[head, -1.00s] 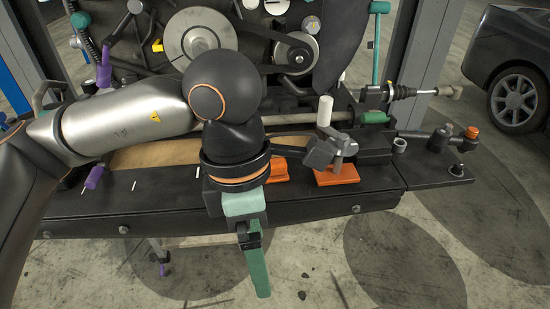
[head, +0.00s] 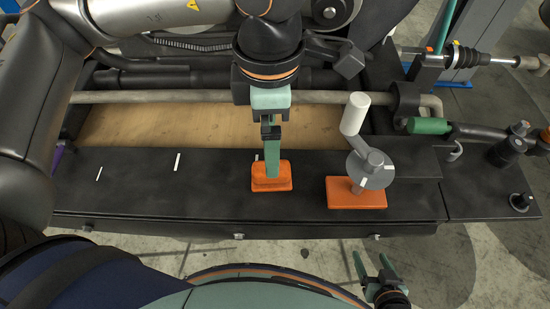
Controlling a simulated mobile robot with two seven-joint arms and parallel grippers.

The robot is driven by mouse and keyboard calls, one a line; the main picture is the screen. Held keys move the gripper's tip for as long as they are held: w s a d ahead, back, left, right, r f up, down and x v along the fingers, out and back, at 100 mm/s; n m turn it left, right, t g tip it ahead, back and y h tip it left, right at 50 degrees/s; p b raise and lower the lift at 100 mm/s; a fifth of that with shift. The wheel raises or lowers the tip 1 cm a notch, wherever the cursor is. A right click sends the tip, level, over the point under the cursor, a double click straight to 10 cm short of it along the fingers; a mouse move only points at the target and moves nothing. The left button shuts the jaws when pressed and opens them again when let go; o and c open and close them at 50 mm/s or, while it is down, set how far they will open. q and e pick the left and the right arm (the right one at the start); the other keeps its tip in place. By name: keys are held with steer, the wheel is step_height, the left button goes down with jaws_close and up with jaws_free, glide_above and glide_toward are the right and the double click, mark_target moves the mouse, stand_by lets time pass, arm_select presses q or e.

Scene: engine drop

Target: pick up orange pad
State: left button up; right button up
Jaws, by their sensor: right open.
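An orange pad (head: 272,186) lies on the black ledge near the middle of the head view. My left gripper (head: 272,168) points down over it, with its green fingers overlapping the pad's upper part. The fingers are seen edge-on, so I cannot tell whether they are apart or touch the pad. A second orange pad (head: 342,198) lies to the right, under a grey bracket with a white cylinder. My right gripper (head: 374,266) is open and empty at the bottom, in front of the ledge, its two green fingers apart.
Black ledge (head: 210,195) is mostly clear left of the pads, with small white marks. Behind it are a wooden board (head: 165,128) and a long grey bar (head: 190,97). A green-handled part (head: 428,125) and black fittings (head: 506,151) stand at the right.

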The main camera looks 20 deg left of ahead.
arm_select(q)
step_height(320, 180, down, 5)
steer(key=shift+s+r, duration=0.1)
steer(key=shift+f+p, duration=0.75)
steer(key=shift+f, duration=1.9)
steer(key=c, duration=1.4)
step_height(320, 180, up, 10)
steer(key=shift+r+b, duration=0.1)
steer(key=shift+b, duration=0.35)
steer(key=shift+c, duration=0.2)
